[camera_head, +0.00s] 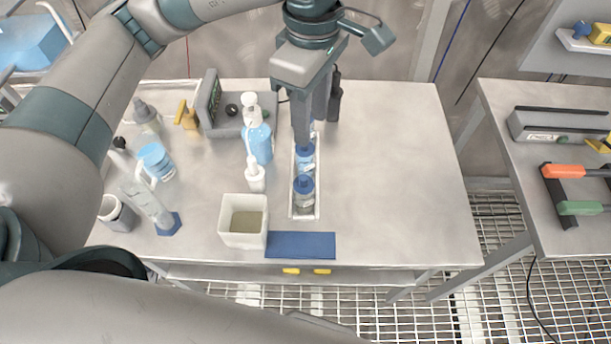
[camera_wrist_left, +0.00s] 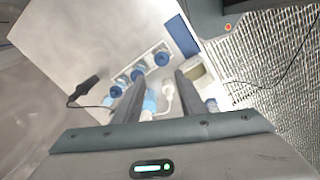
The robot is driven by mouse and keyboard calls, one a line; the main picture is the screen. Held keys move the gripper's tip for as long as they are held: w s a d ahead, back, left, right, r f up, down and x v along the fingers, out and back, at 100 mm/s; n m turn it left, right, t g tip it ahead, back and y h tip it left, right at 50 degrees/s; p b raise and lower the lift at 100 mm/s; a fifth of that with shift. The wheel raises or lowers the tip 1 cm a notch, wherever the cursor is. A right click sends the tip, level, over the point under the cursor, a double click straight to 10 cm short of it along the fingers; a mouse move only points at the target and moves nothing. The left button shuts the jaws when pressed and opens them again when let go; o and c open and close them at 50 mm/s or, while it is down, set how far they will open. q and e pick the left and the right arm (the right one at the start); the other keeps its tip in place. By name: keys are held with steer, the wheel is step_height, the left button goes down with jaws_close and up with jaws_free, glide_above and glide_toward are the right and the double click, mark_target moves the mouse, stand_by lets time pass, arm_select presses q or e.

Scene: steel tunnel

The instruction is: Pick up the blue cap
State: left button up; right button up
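Small clear bottles with blue caps stand in a row in a narrow white tray (camera_head: 292,206) on the table. In the head view the near blue cap (camera_head: 304,184) and a second blue cap (camera_head: 305,151) show; the far end of the row is hidden by my gripper. The left wrist view shows three blue caps, a right one (camera_wrist_left: 162,59), a middle one (camera_wrist_left: 137,75) and a left one (camera_wrist_left: 116,91). My left gripper (camera_head: 310,138) points down over the far part of the row. Its fingers (camera_wrist_left: 160,78) are apart with nothing held between them. My right gripper is out of view.
A blue spray bottle (camera_head: 258,143) and a white pump bottle (camera_head: 255,178) stand close left of the tray. A white square container (camera_head: 243,240) and a blue mat (camera_head: 300,245) lie at the front. The table's right side (camera_head: 400,170) is clear.

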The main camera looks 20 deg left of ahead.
arm_select(q)
steer(key=shift+s, duration=0.1)
steer(key=p, duration=0.4)
glide_above(304, 183)
steer(key=w, duration=0.1)
step_height(304, 183, down, 11)
steer(key=shift+d+f, duration=0.4)
steer(key=shift+f, duration=0.2)
